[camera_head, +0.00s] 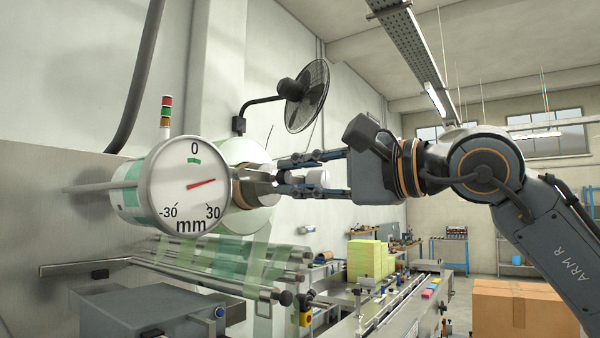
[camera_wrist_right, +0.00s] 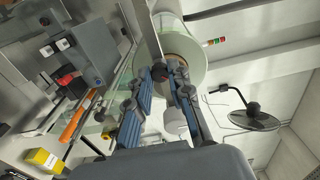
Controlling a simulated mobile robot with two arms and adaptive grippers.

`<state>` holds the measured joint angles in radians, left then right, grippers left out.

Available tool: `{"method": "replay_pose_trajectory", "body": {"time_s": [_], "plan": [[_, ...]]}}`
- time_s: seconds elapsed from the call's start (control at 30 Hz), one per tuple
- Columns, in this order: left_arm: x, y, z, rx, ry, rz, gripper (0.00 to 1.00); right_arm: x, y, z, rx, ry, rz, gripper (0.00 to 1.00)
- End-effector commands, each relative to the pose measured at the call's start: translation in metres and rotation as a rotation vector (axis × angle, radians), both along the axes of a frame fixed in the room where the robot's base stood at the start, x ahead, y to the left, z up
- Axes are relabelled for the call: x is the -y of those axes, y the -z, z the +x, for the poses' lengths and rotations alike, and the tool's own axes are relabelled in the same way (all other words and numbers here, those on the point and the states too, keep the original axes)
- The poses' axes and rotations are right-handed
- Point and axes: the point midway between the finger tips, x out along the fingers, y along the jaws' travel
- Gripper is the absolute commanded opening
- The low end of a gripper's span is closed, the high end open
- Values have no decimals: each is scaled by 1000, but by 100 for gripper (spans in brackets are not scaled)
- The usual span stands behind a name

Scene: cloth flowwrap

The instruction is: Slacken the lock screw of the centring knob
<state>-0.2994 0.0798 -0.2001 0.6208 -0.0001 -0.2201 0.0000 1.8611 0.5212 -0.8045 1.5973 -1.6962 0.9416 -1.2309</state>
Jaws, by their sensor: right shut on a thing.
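A round white dial (camera_head: 182,190) marked from -30 to 30 mm is at the left in the head view, its red pointer right of 0. A grey metal hub (camera_head: 256,188) stands between the dial and my right gripper (camera_head: 279,175). The gripper's blue fingers reach left to the hub and are shut on a part at its end; I cannot tell which part is the lock screw, as the fingertips cover the contact. A pale stepped cylinder (camera_head: 317,178) lies between the fingers and shows in the wrist view (camera_wrist_right: 175,120). My left gripper is not in view.
A pale film roll (camera_head: 250,160) is behind the hub; it also shows in the wrist view (camera_wrist_right: 188,45). A wall fan (camera_head: 307,95) is above. Metal rollers (camera_head: 215,270) with green film run below. A cardboard box (camera_head: 525,308) stands lower right.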

Motion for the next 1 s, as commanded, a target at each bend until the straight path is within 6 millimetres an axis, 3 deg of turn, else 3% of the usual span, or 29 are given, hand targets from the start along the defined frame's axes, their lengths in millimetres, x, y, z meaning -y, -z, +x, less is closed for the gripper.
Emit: {"method": "replay_pose_trajectory", "body": {"time_s": [0.6,1.0], "plan": [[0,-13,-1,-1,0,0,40,0,0,1,431,1,-313,0],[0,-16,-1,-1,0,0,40,0,0,0,560,2,-407,0]]}}
